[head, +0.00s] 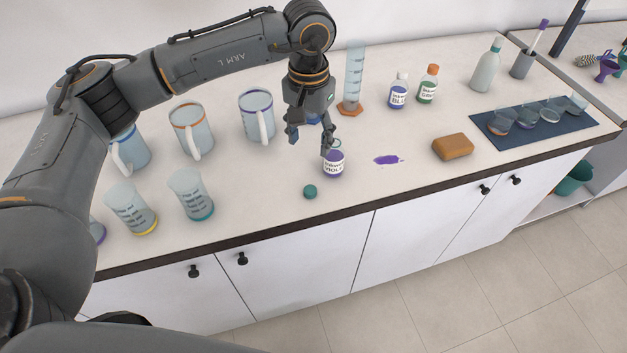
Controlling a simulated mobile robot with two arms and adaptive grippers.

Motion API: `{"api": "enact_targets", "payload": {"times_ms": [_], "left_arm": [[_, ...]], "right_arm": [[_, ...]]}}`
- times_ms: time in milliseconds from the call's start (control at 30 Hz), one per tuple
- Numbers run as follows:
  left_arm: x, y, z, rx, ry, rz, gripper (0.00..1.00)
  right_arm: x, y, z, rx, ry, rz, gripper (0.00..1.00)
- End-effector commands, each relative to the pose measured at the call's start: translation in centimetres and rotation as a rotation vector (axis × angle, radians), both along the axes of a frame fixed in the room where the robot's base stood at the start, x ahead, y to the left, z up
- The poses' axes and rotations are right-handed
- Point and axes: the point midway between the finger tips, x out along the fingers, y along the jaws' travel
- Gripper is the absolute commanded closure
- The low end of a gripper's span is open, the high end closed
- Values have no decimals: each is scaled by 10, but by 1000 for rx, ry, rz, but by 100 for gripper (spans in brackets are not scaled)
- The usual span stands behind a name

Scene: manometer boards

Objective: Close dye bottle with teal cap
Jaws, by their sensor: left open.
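The dye bottle (334,164) is small, holds violet dye and has a white label. It stands upright near the middle of the counter, and its top is partly hidden by my left gripper's finger. The teal cap (310,192) lies on the counter in front of the bottle and a little to its left, apart from it. My left gripper (312,143) is open and points down, just behind and to the left of the bottle's top. I cannot tell whether a finger touches the bottle. My right gripper is not in view.
A purple spill (388,160) and a brown sponge (453,147) lie to the right. Blue (398,95) and green (428,90) dye bottles and a graduated cylinder (354,80) stand behind. Jugs (192,135) and beakers (192,200) stand left. The counter's front edge is close to the cap.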

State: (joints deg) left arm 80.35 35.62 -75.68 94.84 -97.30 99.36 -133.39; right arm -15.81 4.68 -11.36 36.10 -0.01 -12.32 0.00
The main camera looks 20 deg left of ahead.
Motion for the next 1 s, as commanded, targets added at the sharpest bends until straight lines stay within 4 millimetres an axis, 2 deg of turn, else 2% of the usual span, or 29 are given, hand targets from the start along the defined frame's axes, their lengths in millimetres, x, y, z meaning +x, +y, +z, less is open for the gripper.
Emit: {"api": "enact_targets", "payload": {"times_ms": [33,100,233,367,500,600,767,1000], "left_arm": [[0,0,0,-1,0,0,45],[0,0,0,-1,0,1,45],[0,-1,-6,-3,3,1,45],[-2,0,-27,-1,6,2,45],[-2,0,-55,-1,5,3,45],[-2,-1,-71,-2,4,2,45],[-1,-1,-85,-3,1,1,45],[-1,-1,-87,-3,0,1,45]], "right_arm": [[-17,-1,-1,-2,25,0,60],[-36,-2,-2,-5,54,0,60],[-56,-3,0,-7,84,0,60],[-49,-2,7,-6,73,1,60],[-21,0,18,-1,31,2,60],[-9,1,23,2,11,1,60],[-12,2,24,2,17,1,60],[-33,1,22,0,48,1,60]]}}
